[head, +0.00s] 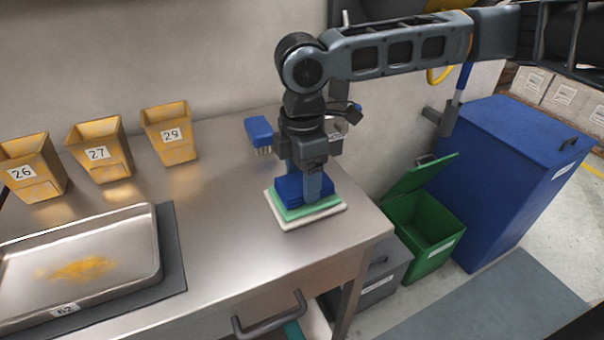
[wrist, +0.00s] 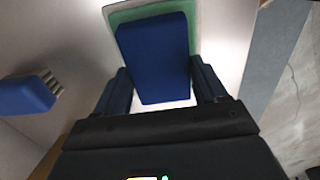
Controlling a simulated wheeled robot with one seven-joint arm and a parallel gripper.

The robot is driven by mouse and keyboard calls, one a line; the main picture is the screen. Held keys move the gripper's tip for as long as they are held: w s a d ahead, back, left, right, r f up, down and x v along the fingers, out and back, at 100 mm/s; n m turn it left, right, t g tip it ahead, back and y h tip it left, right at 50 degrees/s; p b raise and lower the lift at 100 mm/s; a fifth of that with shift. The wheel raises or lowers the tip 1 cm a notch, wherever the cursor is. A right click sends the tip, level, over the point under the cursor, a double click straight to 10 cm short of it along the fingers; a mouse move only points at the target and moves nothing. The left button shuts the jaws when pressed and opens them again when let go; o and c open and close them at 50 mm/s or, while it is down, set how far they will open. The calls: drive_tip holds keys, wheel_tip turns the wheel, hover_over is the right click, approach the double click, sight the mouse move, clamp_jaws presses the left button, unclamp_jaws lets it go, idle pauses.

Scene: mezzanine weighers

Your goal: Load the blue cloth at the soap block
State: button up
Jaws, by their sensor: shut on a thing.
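The blue cloth (head: 290,189) is a folded pad directly over a green cloth (head: 311,208) near the table's right end. I cannot tell whether it touches the green cloth. My gripper (head: 304,186) points down with its fingers at two sides of the blue cloth and is shut on it. In the wrist view the blue cloth (wrist: 155,55) lies between the fingertips (wrist: 160,88). A white cloth (head: 313,221) lies under the green one. I cannot pick out a soap block in either view.
A blue brush (head: 259,132) is behind my gripper, to its left. Yellow bins (head: 170,135) line the wall. A metal tray (head: 140,279) is on a dark mat at left. Green (head: 420,230) and blue bins (head: 520,170) stand past the right edge. The steel table (head: 225,235) is bare between tray and cloths.

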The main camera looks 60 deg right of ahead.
drive_tip(key=shift+f, duration=0.45)
idle(1.6)
drive_tip(key=shift+r, duration=0.1)
wheel_tip(320, 180, up, 7)
drive_tip(key=p, duration=0.6)
drive_tip(key=shift+p, duration=0.35)
drive_tip(key=shift+s, duration=0.1)
idle(0.6)
